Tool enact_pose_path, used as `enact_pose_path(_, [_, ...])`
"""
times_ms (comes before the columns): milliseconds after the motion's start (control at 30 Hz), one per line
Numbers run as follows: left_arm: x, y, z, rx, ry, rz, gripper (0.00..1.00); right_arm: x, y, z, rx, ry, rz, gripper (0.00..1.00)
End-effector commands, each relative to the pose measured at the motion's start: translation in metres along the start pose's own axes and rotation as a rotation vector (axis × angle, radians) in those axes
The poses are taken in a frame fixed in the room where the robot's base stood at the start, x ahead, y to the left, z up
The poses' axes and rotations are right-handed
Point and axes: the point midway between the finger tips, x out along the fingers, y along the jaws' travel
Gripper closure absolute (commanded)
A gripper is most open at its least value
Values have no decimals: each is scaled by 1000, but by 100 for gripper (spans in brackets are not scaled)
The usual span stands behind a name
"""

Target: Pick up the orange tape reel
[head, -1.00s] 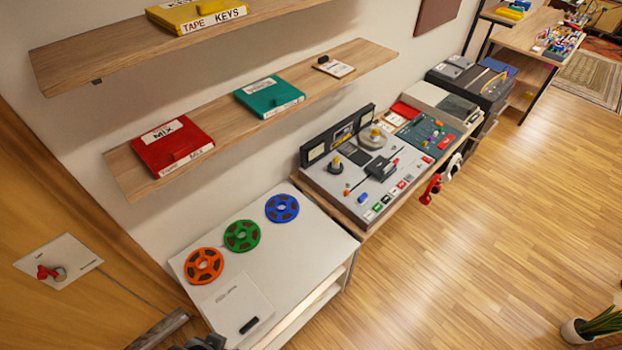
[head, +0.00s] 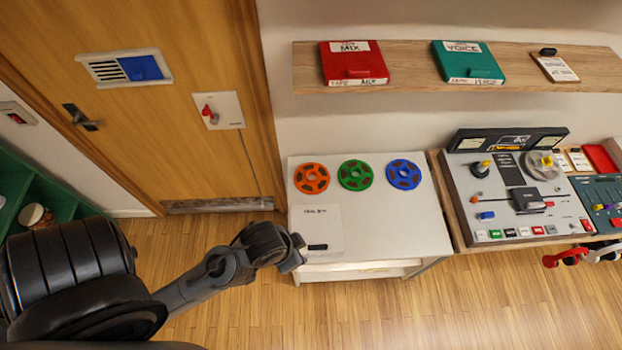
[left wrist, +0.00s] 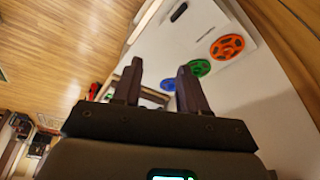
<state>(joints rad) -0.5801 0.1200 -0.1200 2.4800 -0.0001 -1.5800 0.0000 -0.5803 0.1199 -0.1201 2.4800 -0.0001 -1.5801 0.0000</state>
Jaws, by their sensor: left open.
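The orange tape reel (head: 311,178) lies flat on the white table (head: 420,228), at the left end of a row with a green reel (head: 355,174) and a blue reel (head: 404,173). My left gripper (head: 297,250) is in front of the table's left front corner, apart from the orange reel. In the left wrist view the gripper (left wrist: 157,85) is open with nothing between its fingers. The orange reel (left wrist: 227,47) shows there to the right of the fingers. My right gripper is in neither view.
A labelled sheet with a small black item (head: 318,246) lies on the table in front of the reels. A shelf (head: 400,82) with tape boxes is above. A tape machine (head: 520,195) stands right. A wooden door (head: 160,120) is left.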

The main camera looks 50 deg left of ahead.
Motion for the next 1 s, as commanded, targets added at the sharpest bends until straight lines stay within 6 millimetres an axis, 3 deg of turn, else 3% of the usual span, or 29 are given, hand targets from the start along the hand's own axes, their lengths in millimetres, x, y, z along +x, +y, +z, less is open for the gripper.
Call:
enact_pose_path(267, [0, 0, 0, 0, 0, 0, 56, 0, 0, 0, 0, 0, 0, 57])
enact_pose_path(600, [0, 0, 0, 0, 0, 0, 5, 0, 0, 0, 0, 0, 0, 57])
enact_pose_path(1000, [0, 0, -8, -12, 42, 0, 5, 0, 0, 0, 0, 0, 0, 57])
